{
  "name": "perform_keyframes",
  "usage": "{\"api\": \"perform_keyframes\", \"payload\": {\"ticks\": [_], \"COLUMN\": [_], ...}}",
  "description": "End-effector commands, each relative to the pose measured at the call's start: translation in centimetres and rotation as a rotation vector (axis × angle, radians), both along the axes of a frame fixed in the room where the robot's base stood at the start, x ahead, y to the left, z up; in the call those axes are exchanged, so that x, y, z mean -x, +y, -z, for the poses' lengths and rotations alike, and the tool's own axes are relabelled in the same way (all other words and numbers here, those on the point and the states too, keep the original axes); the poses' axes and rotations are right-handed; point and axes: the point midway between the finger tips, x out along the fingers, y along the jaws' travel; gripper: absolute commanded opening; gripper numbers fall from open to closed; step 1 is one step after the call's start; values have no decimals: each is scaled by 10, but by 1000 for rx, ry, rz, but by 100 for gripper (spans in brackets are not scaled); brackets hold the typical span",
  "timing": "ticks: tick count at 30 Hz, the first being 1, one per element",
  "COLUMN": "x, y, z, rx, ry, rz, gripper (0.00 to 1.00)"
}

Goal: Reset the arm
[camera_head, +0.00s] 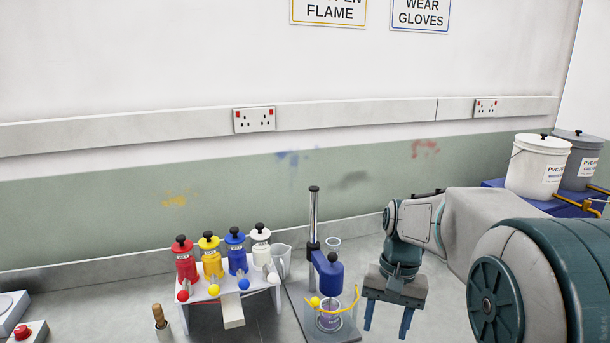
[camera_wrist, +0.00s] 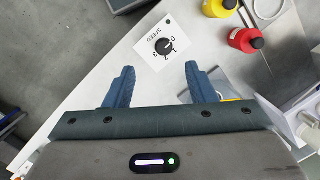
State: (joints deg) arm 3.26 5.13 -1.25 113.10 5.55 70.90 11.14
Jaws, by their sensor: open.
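My arm reaches in from the right in the head view. My gripper (camera_head: 388,322) points down over the bench, to the right of the mixer stand (camera_head: 314,220). Its two blue fingers are apart with nothing between them. In the wrist view my gripper (camera_wrist: 159,76) also shows spread, empty fingers, with a white panel with a speed dial (camera_wrist: 163,46) beyond them. The fingers appear clear of the panel, though the exact gap cannot be told.
A rack (camera_head: 205,292) holds red, yellow, blue and white bottles on the left. A beaker (camera_head: 328,316) stands under the mixer's blue head (camera_head: 328,274), near a yellow tube. White (camera_head: 538,166) and grey (camera_head: 580,158) buckets stand at right. A red button (camera_head: 24,333) is lower left.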

Motion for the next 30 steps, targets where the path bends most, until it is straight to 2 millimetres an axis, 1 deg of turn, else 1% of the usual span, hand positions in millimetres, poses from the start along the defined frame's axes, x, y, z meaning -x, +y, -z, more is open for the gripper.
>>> {"api": "perform_keyframes", "payload": {"ticks": [1, 6, 11, 15, 18, 21, 24, 30], "x": [13, 51, 87, 113, 126, 134, 137, 138], "y": [2, 6, 10, 11, 12, 10, 10, 10], "z": [-7, -18, -21, -18, -15, -12, -11, -11], "rx": [7, 36, 66, 93, 108, 119, 124, 125], "ry": [-40, -163, -277, -365, -412, -441, -454, -456], "rz": [-24, -104, -183, -243, -275, -296, -306, -308], "gripper": [50, 50, 50, 50, 50, 50, 50, 50]}}
